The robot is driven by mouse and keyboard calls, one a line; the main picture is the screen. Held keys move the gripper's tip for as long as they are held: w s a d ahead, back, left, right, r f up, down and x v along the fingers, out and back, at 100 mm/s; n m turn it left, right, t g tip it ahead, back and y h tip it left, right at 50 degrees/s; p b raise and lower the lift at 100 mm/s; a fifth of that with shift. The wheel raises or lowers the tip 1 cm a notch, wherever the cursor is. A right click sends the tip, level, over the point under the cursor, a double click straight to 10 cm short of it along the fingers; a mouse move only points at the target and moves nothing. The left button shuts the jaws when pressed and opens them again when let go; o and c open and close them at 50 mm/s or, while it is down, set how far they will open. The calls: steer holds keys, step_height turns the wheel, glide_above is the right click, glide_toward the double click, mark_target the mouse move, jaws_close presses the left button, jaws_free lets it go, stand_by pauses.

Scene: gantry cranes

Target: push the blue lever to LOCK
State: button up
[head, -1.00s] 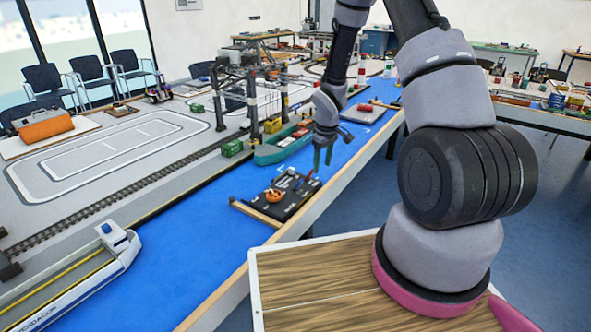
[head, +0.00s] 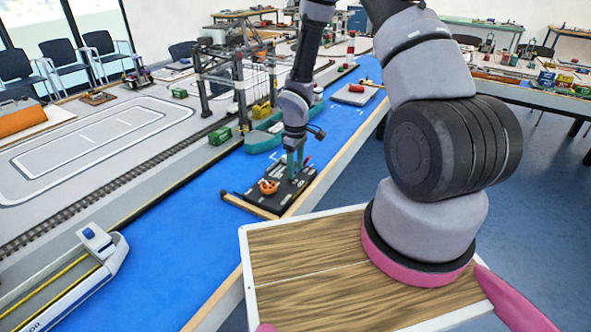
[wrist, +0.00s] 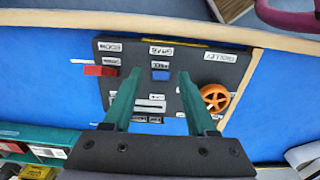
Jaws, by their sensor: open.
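The blue lever (wrist: 160,74) shows in the wrist view as a small blue block under a label that looks like GRAB, on the dark control panel (wrist: 215,62). A slot and small labels lie below it, too small to read surely. My gripper (wrist: 161,78) is open, its two green fingers spread to either side of the lever's place in the picture. I cannot tell whether they touch anything. In the head view my gripper (head: 295,165) is over the far part of the panel (head: 262,205), and the blue lever cannot be made out.
On the panel, a red lever (wrist: 100,70) is left of my fingers and an orange wheel (wrist: 215,97) is right. A wooden edge (head: 250,207) borders the panel. A green ship (head: 262,140) and crane (head: 238,85) stand beyond.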

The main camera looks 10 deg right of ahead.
mark_target(284, 178)
steer(key=shift+f, duration=0.55)
jaws_close()
steer(key=shift+a, duration=0.1)
steer(key=g+h, duration=0.1)
steer(key=w+a+g+h, duration=0.1)
steer(key=g+h, duration=0.1)
steer(key=shift+w+a+r+g+h, duration=0.1)
steer(key=shift+w+a+g+h, duration=0.2)
steer(key=shift+w, duration=0.05)
steer(key=g+h, duration=0.1)
steer(key=w+a+g+h, duration=0.1)
steer(key=g+h, duration=0.2)
steer(key=shift+w+a+f, duration=0.25)
steer(key=shift+f, duration=0.1)
stand_by(0.4)
jaws_free()
